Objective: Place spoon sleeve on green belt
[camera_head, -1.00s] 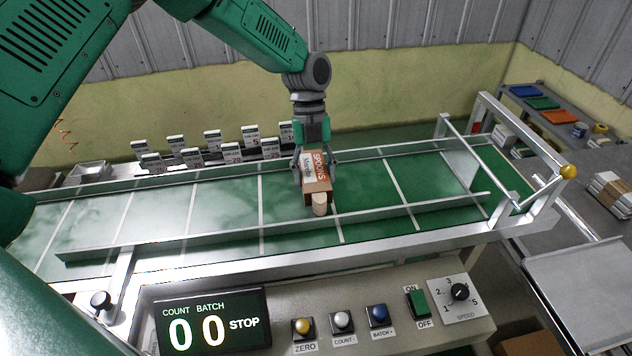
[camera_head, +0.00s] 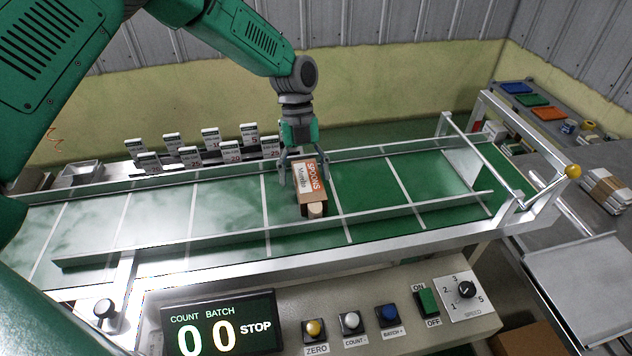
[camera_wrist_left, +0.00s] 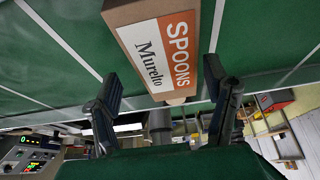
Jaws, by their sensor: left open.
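The spoon sleeve (camera_head: 311,186), a brown box labelled "SPOONS", lies on the green belt (camera_head: 367,188) between its side rails. A pale round end sticks out of its near side. My left gripper (camera_head: 299,172) is open just behind and above the sleeve's far end. In the left wrist view the sleeve (camera_wrist_left: 160,45) lies ahead of the two spread fingers (camera_wrist_left: 165,98), with a gap to each finger. My right gripper is not in view.
Several small numbered cards (camera_head: 210,139) stand behind the belt. A control panel with a display (camera_head: 219,325) and buttons is in front. A metal frame with a yellow knob (camera_head: 573,171) spans the belt's right end. The belt is clear on both sides of the sleeve.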

